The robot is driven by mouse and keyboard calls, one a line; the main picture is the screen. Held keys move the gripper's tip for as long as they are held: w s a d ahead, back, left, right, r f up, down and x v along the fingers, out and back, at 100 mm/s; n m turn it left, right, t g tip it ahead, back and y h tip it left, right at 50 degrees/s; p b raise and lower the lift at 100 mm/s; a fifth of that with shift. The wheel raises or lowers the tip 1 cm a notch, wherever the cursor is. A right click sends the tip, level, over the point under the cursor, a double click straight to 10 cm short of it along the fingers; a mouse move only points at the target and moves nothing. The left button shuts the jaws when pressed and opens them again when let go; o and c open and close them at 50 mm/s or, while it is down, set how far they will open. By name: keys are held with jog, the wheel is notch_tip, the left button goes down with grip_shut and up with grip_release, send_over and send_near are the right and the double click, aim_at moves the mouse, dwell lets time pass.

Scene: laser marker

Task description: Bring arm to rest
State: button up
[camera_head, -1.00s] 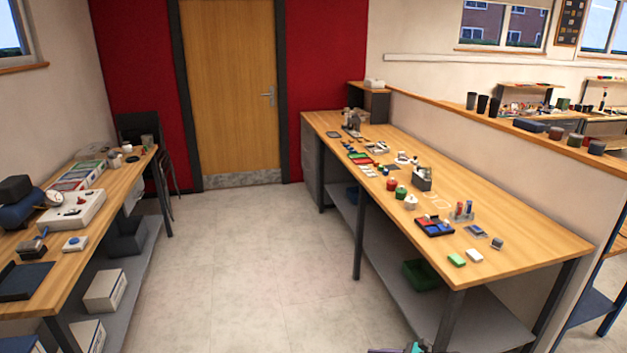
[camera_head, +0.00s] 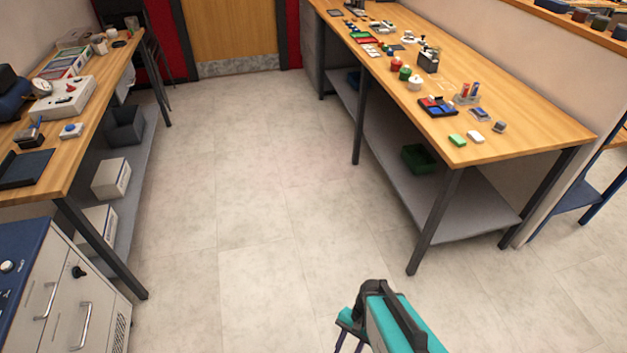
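Part of my arm (camera_head: 398,322), teal and grey with a black bracket, rises at the bottom edge, right of the middle. It is over the open floor, in front of the right workbench and apart from it. Thin dark purple parts show below its left side and are cut off by the frame edge. No gripper fingertips can be made out, so whether anything is held is hidden.
The right workbench (camera_head: 545,125) bears small parts, with a green bin (camera_head: 418,158) on its lower shelf. The left workbench (camera_head: 85,150) bears instruments. A blue-topped drawer cabinet (camera_head: 62,285) stands at the lower left. The floor (camera_head: 255,190) between them is clear.

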jog(key=s+d+n+h, duration=0.2)
jog(key=d+n+h, duration=0.1)
jog(key=d+n, duration=0.4)
